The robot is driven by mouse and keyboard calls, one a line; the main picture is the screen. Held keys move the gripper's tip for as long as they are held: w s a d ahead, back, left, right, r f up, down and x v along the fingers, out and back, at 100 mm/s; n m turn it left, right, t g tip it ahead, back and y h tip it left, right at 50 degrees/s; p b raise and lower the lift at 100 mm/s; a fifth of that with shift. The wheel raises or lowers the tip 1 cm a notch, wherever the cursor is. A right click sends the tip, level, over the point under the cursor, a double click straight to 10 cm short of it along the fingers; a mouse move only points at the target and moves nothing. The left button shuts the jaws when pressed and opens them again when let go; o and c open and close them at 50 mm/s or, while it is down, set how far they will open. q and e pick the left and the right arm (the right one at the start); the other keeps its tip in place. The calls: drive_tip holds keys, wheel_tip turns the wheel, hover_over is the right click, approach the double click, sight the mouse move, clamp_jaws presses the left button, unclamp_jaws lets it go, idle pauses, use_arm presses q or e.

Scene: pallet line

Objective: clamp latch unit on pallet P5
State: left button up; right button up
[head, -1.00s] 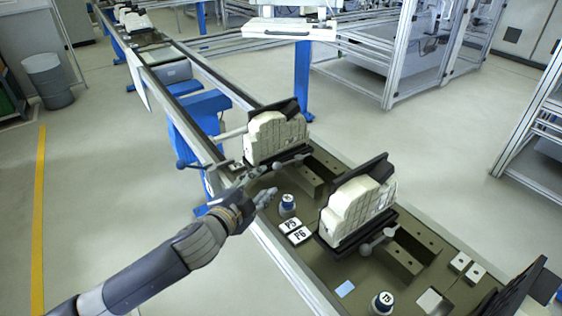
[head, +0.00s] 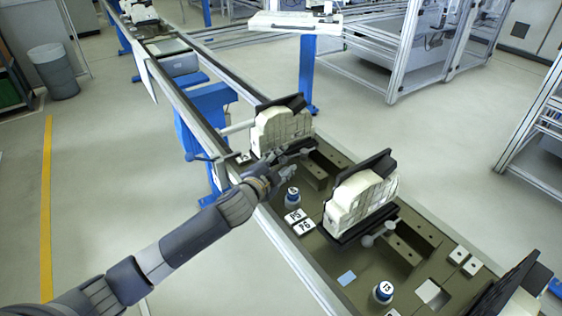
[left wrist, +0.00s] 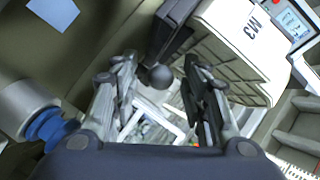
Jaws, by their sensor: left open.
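The cream latch unit on pallet P5 (head: 281,127) stands upright in a black fixture beyond my left gripper (head: 286,172). A grey clamp lever (head: 300,153) sits at its near foot, close to my fingers. In the left wrist view, my left gripper (left wrist: 160,68) is open with a finger on each side. A dark ball knob (left wrist: 160,77) appears between the fingertips, not visibly gripped. A white part marked CW (left wrist: 250,32) is to its right. The P5 label (head: 295,216) lies on the pallet deck. My right gripper is not in view.
A second cream unit (head: 360,203) with its own lever (head: 376,236) stands nearer, beside the P6 label (head: 303,227). Blue-topped posts (head: 292,197) and (head: 383,291) rise from the deck. A conveyor rail (head: 195,115) runs to the back left.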

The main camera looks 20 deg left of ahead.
use_arm(q)
drive_tip(key=shift+s, duration=0.1)
clamp_jaws()
drive_tip(key=shift+s+d+f+n+y, duration=0.1)
drive_tip(key=shift+s+d+n+y, duration=0.05)
drive_tip(key=shift+d+n+y, duration=0.4)
drive_tip(key=shift+s+d+n+y+b, duration=0.2)
drive_tip(key=shift+d+n+y+b, duration=0.2)
drive_tip(key=shift+n+y+b, duration=0.35)
drive_tip(key=shift+s+d+n+y+b, duration=0.15)
drive_tip(key=shift+d+n+y+b, duration=0.3)
drive_tip(key=shift+y, duration=0.45)
drive_tip(key=shift+s+d+n+y+b, duration=0.15)
drive_tip(key=shift+d+n+y+b, duration=0.15)
drive_tip(key=shift+n+y, duration=0.45)
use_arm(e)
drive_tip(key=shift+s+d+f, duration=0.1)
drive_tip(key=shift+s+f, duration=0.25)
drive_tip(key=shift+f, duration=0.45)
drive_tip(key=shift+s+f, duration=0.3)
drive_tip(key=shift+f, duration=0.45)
use_arm(q)
drive_tip(key=shift+a+g, duration=0.1)
drive_tip(key=shift+g, duration=0.2)
unclamp_jaws()
